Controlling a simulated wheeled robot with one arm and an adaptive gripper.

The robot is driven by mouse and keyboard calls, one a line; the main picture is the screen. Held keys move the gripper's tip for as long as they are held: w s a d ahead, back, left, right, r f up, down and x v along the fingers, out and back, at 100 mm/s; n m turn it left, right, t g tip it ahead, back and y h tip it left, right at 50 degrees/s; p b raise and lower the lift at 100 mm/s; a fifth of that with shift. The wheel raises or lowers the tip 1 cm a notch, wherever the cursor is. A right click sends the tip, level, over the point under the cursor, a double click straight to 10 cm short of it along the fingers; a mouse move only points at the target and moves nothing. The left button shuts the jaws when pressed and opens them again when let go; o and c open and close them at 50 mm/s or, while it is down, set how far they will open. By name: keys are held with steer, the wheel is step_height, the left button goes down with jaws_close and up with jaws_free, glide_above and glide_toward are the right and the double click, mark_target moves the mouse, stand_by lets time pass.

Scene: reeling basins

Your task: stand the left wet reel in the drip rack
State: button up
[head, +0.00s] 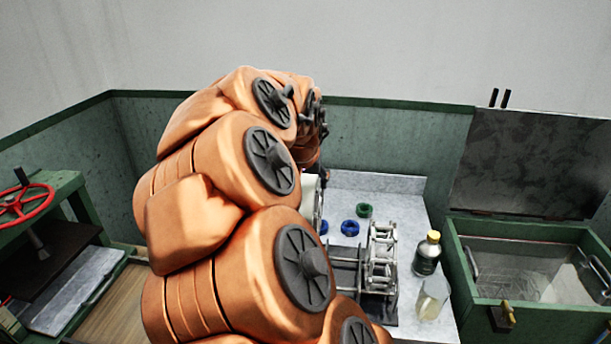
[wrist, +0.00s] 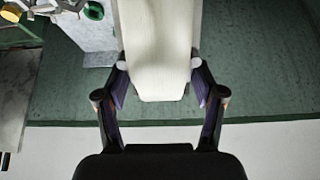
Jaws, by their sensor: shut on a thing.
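My gripper (wrist: 160,82) is shut on a pale cream, smooth, block-like thing (wrist: 158,40), with one finger against each side. Its far end runs out of the top of the wrist view. I cannot tell surely whether it is the wet reel. In the head view my arm hides the gripper, and only a pale sliver (head: 308,190) shows beside the arm. A silvery frame with bars and round parts (head: 382,255) stands on the grey worktop (head: 400,190). A dark low frame (head: 345,272) is beside it, partly hidden; I cannot tell which is the drip rack.
Blue rings (head: 350,227) and a green ring (head: 364,210) lie on the worktop. A yellow-capped bottle (head: 427,254) and a clear beaker (head: 432,298) stand near its right edge. A green open basin (head: 530,262) is at right, and a red handwheel (head: 25,205) at left.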

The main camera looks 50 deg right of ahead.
mark_target(302, 207)
steer(key=shift+f+b, duration=4.05)
steer(key=shift+f, duration=2.65)
steer(key=o, duration=1.4)
steer(key=shift+c, duration=0.2)
steer(key=v, duration=1.2)
steer(key=shift+a, duration=0.1)
steer(key=shift+f, duration=0.1)
